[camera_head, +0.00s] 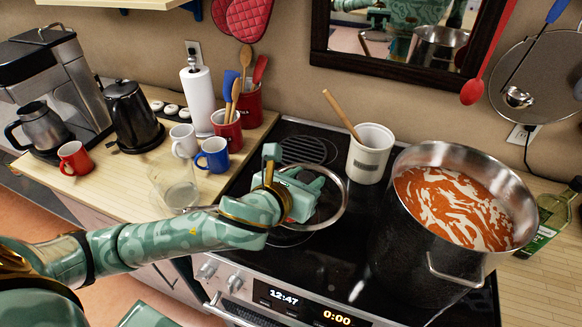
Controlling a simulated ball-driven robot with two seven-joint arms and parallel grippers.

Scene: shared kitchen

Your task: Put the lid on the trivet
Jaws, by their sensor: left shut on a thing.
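The lid (344,205) is a clear disc with a metal rim, over the left part of the black stove top. My left gripper (305,192) is shut on the lid near its middle. The gripper hides much of the lid and its knob. I cannot tell how high the lid is above the stove. A dark round slatted piece (303,150), possibly the trivet, lies flat on the stove just behind the gripper. My right gripper is not in view.
A large open pot of red soup (455,205) stands on the right of the stove. A cream crock (370,155) with a wooden spoon stands behind the lid. A clear glass vessel (176,190), mugs (212,155) and a black kettle (132,115) stand on the left counter.

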